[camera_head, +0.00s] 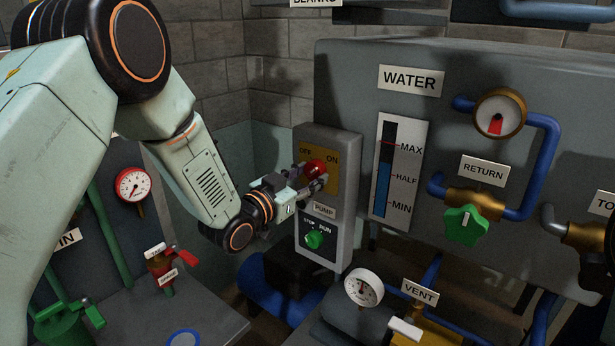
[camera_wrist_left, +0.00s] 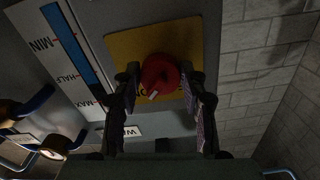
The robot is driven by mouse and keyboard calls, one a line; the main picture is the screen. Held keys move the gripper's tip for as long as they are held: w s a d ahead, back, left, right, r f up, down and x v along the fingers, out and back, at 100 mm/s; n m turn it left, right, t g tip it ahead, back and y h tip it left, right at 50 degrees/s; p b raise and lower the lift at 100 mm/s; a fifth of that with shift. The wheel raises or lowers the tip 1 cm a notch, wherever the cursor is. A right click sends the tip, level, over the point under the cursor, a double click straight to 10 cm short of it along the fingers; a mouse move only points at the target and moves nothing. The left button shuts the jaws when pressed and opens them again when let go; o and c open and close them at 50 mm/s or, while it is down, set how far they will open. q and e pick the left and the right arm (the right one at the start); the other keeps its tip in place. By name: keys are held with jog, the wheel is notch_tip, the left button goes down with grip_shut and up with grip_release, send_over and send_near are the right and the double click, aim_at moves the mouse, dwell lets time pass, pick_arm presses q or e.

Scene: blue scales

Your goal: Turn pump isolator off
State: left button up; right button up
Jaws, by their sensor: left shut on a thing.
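The pump isolator is a red rotary knob (camera_head: 316,167) on a yellow plate (camera_head: 332,184) marked OFF at left and ON at right. The plate is on the upper part of a grey box (camera_head: 344,230) labelled PUMP. My left gripper (camera_head: 313,179) is shut on the knob, from the front. In the left wrist view the two dark fingers (camera_wrist_left: 160,88) flank the red knob (camera_wrist_left: 160,72). A white mark on the knob points to the lower left there, toward the gauge side, which is the ON side. My right gripper is out of view.
A green STOP/RUN knob (camera_head: 315,240) is just below the isolator. The WATER tank (camera_head: 460,130) with its level gauge (camera_head: 398,165) and green RETURN valve (camera_head: 463,225) stands to the right. A red-handled valve (camera_head: 165,265) and pressure dial (camera_head: 133,184) are at left.

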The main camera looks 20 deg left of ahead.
pick_arm(q)
jog(key=shift+r, duration=0.1)
jog(key=n, duration=0.4)
jog(key=shift+d+b, duration=0.1)
jog(key=shift+b, duration=0.3)
jog(key=n, duration=0.4)
jog(key=shift+r+n, duration=0.1)
jog(key=shift+n, duration=0.2)
jog(key=n, duration=0.4)
jog(key=shift+d+r, duration=0.1)
jog(key=shift+r+n, duration=0.1)
jog(key=shift+n, duration=2.4)
jog(key=o, duration=1.1)
jog(key=shift+s, duration=0.1)
